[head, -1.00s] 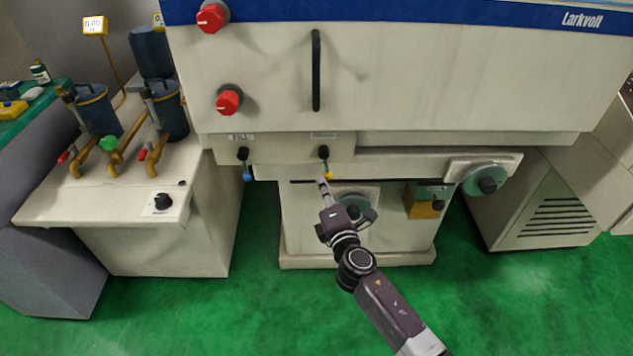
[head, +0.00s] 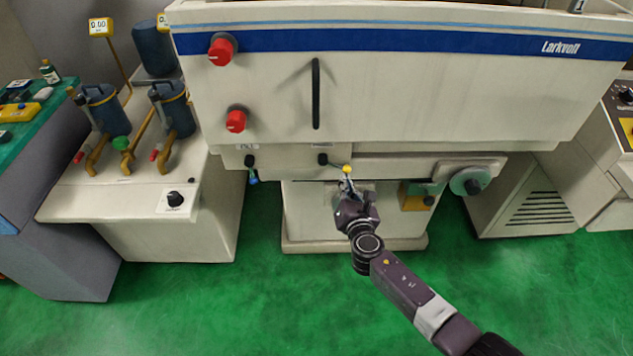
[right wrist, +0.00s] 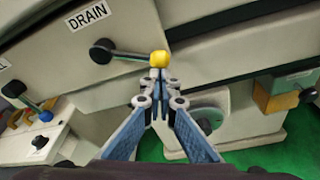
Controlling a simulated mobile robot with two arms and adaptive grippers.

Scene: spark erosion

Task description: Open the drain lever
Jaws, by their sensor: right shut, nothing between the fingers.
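The drain lever has a black hub (head: 323,159) on the machine's front edge and a short rod ending in a yellow knob (head: 347,169). The rod points right and only slightly down. In the right wrist view the hub (right wrist: 102,51) sits beside the DRAIN label (right wrist: 87,15), and the yellow knob (right wrist: 159,59) is at the top centre. My right gripper (head: 346,183) is shut and empty. Its fingertips (right wrist: 160,77) are just below the knob, at or very near its underside; contact is not certain. My left gripper is not in view.
A second lever with a blue knob (head: 253,180) hangs down to the left; it also shows in the right wrist view (right wrist: 45,116). A round handwheel (head: 466,182) and a yellow box (head: 413,198) are to the right. Green floor (head: 290,300) is clear in front.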

